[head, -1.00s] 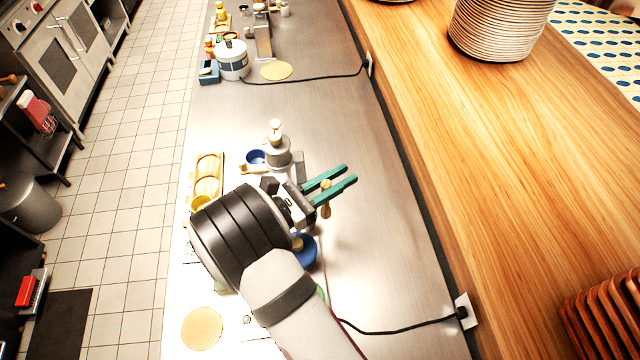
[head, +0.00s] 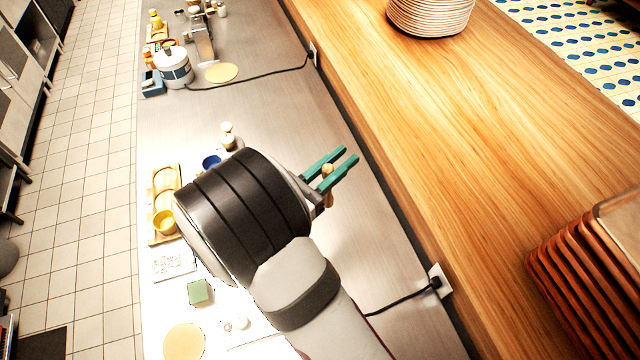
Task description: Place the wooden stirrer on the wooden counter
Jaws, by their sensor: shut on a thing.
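My gripper (head: 338,164) has teal fingers and is shut on the wooden stirrer (head: 328,170), whose pale round end shows between the fingers. The stirrer's lower part is mostly hidden behind a finger. The gripper is over the steel worktop, close to its right edge. The wooden counter (head: 470,140) is a broad wood-grained surface to the right of the gripper, apart from it.
A stack of plates (head: 430,14) stands at the counter's far end and a stack of brown trays (head: 575,275) at its near right. The counter between them is clear. A power cord (head: 405,300) runs to a socket (head: 438,282) below the counter's edge. The steel worktop (head: 270,110) holds a white pot (head: 174,68).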

